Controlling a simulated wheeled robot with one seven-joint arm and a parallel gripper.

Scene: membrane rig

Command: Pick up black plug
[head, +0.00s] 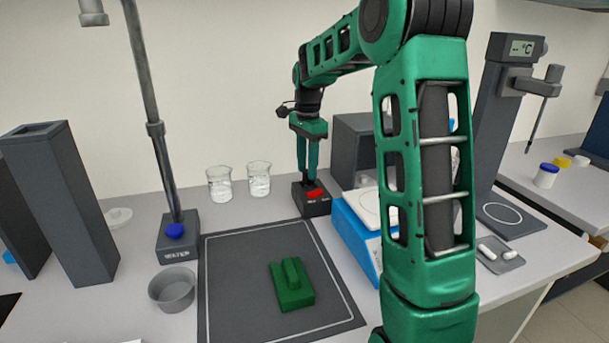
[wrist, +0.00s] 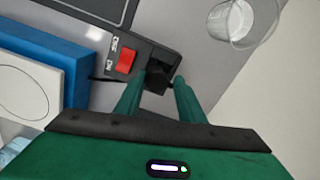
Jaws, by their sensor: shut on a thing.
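The black plug (wrist: 158,78) sits between my fingertips at the dark end of a black box with a red switch. It is dark on dark, and I cannot tell how deep it sits in the box. My gripper (wrist: 161,82) is green and shut on the plug; in the head view my gripper (head: 307,180) points straight down at the back part of the box. The box (head: 315,204) stands at the back of the bench, and its red switch (wrist: 126,61) is beside my fingers. In the head view the plug is mostly hidden by the fingers.
Two glass beakers (head: 219,184) stand left of the box. A blue scale (head: 351,232) is close on its right. A dark mat (head: 235,285) with a green block (head: 290,285) lies in front. A stand (head: 178,240) with a tall pole and a grey bowl (head: 172,290) are at the left.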

